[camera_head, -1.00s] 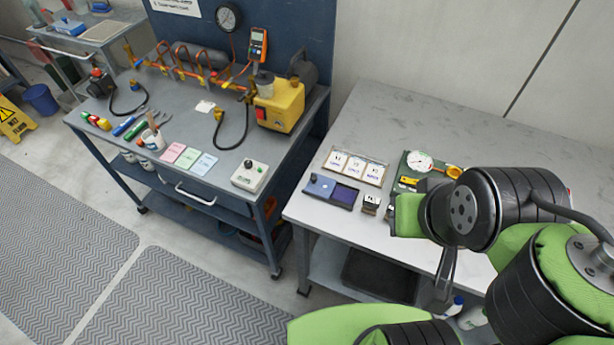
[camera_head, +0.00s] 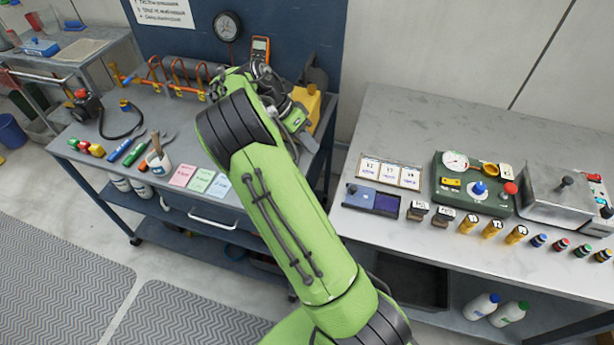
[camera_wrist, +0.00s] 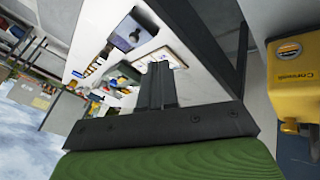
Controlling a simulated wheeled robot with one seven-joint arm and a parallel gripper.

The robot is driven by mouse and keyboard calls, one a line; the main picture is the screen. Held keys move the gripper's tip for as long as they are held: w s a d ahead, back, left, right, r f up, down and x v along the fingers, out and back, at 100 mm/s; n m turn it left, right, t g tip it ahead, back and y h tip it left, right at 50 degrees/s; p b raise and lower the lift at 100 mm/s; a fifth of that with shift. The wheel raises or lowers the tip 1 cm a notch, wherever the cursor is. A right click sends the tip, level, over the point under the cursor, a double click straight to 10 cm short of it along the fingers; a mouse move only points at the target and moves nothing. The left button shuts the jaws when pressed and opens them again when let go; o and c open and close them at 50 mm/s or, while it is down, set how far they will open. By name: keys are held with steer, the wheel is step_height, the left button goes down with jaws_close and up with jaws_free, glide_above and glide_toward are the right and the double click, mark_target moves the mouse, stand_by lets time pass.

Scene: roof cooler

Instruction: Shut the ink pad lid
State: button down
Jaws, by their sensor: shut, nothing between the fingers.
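The ink pad (camera_head: 386,203) lies on the right-hand table near its left front edge. Its dark purple pad surface is exposed on the right side. The blue-grey lid (camera_head: 361,196), with a small black knob, sits to the left of that surface, so the pad is open. The ink pad also shows small in the wrist view (camera_wrist: 128,36). My gripper (camera_wrist: 160,70) is shut and empty, apart from the ink pad. In the head view it is to the left of the ink pad, by the yellow pump, and its fingertips are hard to make out.
A card holder (camera_head: 390,173) stands just behind the ink pad. Stamps (camera_head: 418,211) are to its right, and a green gauge panel (camera_head: 473,183) behind them. The yellow pump (camera_wrist: 294,80) is close beside my gripper. The right table's back is clear.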

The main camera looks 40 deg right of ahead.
mark_target(369, 196)
steer(key=s+b+x, duration=0.1)
steer(key=x, duration=0.3)
steer(key=b+x, duration=0.1)
steer(key=x, duration=0.3)
steer(key=s+r+b+x, duration=0.1)
steer(key=x, duration=0.3)
steer(key=shift+s, duration=0.35)
steer(key=shift+s+d, duration=0.1)
steer(key=shift+s, duration=0.35)
steer(key=shift+f, duration=0.1)
steer(key=s+d+b, duration=0.1)
steer(key=s+d, duration=0.1)
steer(key=s+d+b, duration=0.1)
steer(key=s+d, duration=0.1)
steer(key=s, duration=0.1)
steer(key=shift+s+d, duration=0.15)
steer(key=shift+s, duration=0.05)
steer(key=shift+s+d, duration=0.2)
steer(key=shift+s, duration=0.15)
